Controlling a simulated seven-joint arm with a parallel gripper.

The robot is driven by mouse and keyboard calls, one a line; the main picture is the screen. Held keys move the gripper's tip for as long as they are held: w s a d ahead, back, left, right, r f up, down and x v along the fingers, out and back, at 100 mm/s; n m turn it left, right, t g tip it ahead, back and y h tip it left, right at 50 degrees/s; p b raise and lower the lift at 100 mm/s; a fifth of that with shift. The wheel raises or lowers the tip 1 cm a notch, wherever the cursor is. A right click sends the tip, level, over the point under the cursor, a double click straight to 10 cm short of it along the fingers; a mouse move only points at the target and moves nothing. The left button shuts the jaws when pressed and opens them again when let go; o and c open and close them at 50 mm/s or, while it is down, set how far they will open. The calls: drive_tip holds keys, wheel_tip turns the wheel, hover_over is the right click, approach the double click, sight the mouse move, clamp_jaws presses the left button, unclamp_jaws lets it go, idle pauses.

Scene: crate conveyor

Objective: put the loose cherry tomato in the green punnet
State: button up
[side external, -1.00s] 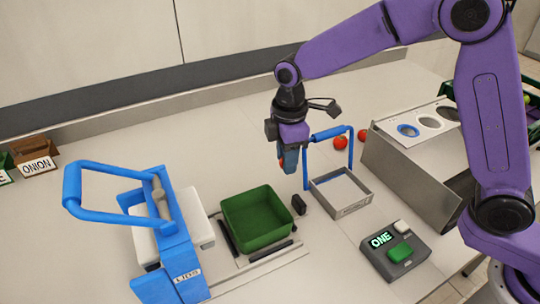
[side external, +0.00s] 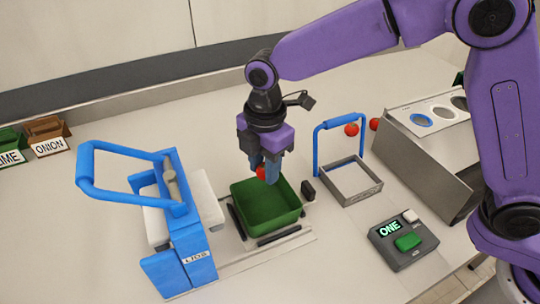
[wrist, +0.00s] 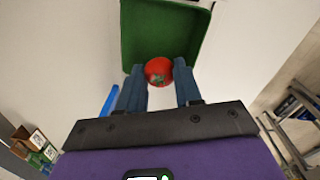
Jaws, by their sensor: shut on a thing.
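My gripper (side external: 265,168) is shut on a red cherry tomato (side external: 261,173). In the side view it is above the back part of the green punnet (side external: 282,220), fingers pointing down. In the wrist view the tomato (wrist: 158,71) sits between the blue fingertips, with the green punnet (wrist: 135,40) behind it. The punnet stands upright on the machine's bed and its visible floor looks empty. The fingers hide part of its back wall.
A blue lever press (side external: 180,225) stands left of the punnet. A grey tray with a blue handle (side external: 345,182), a sloped metal chute (side external: 425,160) and a button box reading ONE (side external: 402,240) are to the right. Labelled crates (side external: 48,138) stand far left.

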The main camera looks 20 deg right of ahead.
sight(265, 211)
drive_tip(key=shift+f, duration=5.4)
drive_tip(key=o, duration=1.1)
drive_tip(key=shift+r, duration=0.15)
drive_tip(key=shift+r, duration=3.4)
